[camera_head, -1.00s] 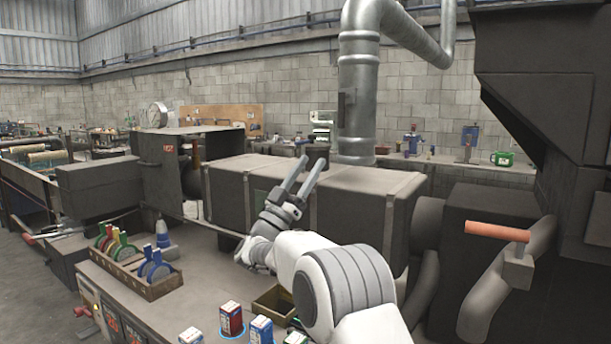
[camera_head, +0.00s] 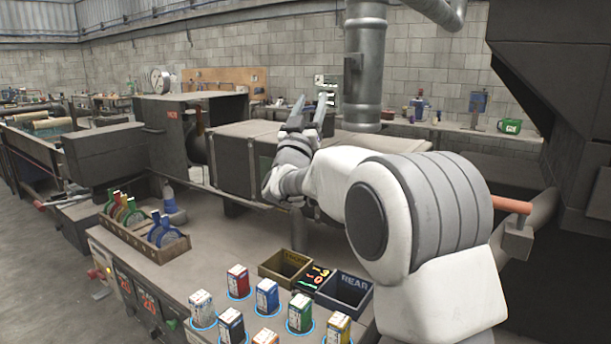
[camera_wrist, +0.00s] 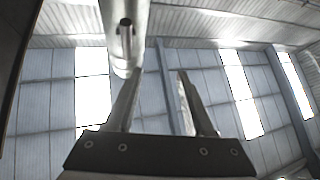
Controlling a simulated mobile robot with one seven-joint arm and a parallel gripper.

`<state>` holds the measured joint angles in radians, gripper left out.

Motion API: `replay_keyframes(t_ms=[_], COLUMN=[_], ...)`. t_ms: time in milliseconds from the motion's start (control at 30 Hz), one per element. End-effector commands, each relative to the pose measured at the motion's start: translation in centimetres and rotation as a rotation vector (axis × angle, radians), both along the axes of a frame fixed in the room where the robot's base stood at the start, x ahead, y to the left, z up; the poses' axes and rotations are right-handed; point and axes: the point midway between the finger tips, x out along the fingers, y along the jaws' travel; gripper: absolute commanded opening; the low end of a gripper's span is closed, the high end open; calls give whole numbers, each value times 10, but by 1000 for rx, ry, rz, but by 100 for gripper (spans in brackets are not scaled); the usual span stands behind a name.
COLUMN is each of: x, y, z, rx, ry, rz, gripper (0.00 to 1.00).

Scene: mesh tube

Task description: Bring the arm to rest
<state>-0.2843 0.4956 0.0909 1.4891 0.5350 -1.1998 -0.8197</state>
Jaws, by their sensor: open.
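My arm is raised over the workbench, and my gripper (camera_head: 309,101) points up and away from the bench in the head view. Its two fingers stand apart with nothing between them. In the wrist view my gripper (camera_wrist: 155,75) also shows open and empty, with the roof and upper wall panels beyond it. My white upper arm fills the right middle of the head view and hides part of the dark machine behind it.
Several small boxes, among them a red one (camera_head: 238,282), stand on the bench front. Open bins (camera_head: 346,290) lie behind them. A wooden rack (camera_head: 146,240) is at left. A metal duct (camera_head: 366,70) rises behind my gripper.

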Motion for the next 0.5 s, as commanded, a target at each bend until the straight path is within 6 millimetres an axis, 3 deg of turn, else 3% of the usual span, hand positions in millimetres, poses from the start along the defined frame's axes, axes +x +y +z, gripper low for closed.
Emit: replay_keyframes(t_ms=[33,200,500], x=[-4,-19,-70], y=[-3,-5,-15], z=[13,25,16], rx=[-3,-7,11], ry=[34,177,475], rz=[41,176,346], gripper=[53,53,53])
